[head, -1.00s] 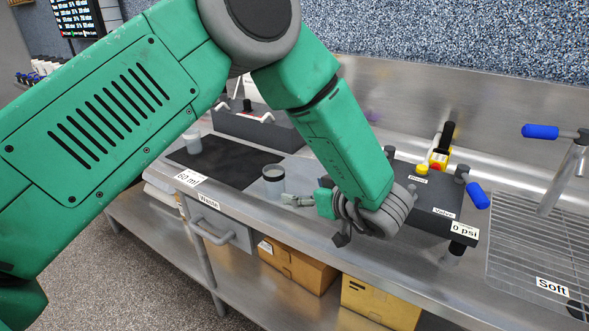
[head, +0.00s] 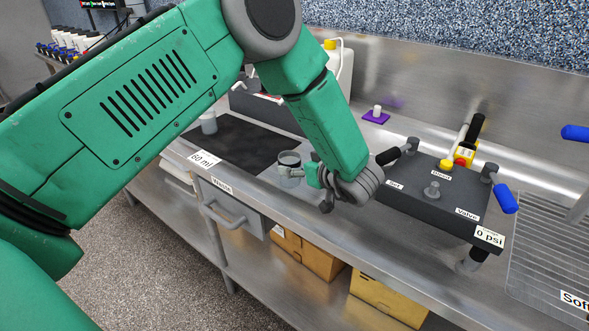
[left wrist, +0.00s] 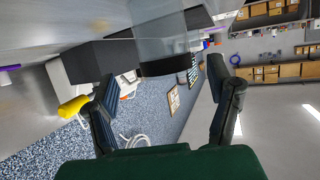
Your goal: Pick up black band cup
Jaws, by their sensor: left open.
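The black band cup (head: 289,171) is a clear cup with a dark band near its rim. It stands on the steel counter, just right of the dark mat. My left gripper (head: 306,177) is low beside the cup's right side, partly hidden by my own wrist in the head view. In the left wrist view the clear cup, with its black band (left wrist: 165,67), shows between the two spread fingers of my left gripper (left wrist: 162,74). The fingers stand apart from the band on both sides. My right gripper is not in view.
Another clear cup (head: 208,123) stands on the dark mat (head: 245,142) near the 60 ml label. A dark valve box (head: 435,196) with knobs and a blue handle stands close right of my gripper. A wire rack (head: 545,245) lies farther right.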

